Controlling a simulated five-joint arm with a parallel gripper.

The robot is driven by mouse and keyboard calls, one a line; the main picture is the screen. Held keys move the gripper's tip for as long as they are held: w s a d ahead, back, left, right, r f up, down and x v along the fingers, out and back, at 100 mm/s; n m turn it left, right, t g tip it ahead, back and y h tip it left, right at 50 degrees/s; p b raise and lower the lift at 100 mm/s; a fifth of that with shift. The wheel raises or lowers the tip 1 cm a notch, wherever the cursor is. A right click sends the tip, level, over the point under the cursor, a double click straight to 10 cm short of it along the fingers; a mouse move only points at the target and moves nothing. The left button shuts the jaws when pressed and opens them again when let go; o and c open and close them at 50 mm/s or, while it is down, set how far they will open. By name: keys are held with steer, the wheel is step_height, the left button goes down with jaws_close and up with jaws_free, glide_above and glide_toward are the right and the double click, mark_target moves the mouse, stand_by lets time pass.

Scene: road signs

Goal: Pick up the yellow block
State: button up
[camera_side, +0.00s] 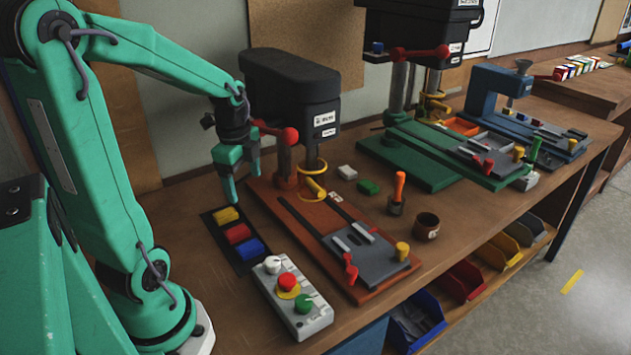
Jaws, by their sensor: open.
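The yellow block (226,215) lies at the far end of a dark mat (257,263) on the workbench. A red block (238,233) and a blue block (249,248) lie in a row with it, nearer the camera. My gripper (241,188) hangs pointing down above the yellow block, slightly to its right in the picture. It is open and empty, with its teal fingers apart. The fingertips appear above the block, not touching it.
A drill press (296,100) on a red-brown base stands close to the right of my gripper. A grey control box (291,297) with buttons sits in front of the mat.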

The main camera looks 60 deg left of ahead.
mark_target(225, 213)
steer(key=a+f+m, duration=0.2)
steer(key=a, duration=0.1)
steer(key=s+a+f+m, duration=0.1)
steer(key=a+f+m, duration=0.1)
steer(key=a+f, duration=0.1)
steer(key=s+a+f+m+g+h, duration=0.1)
steer(key=a+f, duration=0.1)
steer(key=a, duration=0.3)
steer(key=shift+s+f+m, duration=0.25)
steer(key=shift+f+m, duration=0.05)
steer(key=shift+m, duration=0.1)
steer(key=shift+w+a+f, duration=0.15)
steer(key=shift+w+a, duration=0.1)
steer(key=shift+a, duration=0.35)
steer(key=shift+f, duration=1.3)
steer(key=shift+f, duration=0.1)
steer(key=shift+f, duration=2.5)
steer(key=c, duration=1.1)
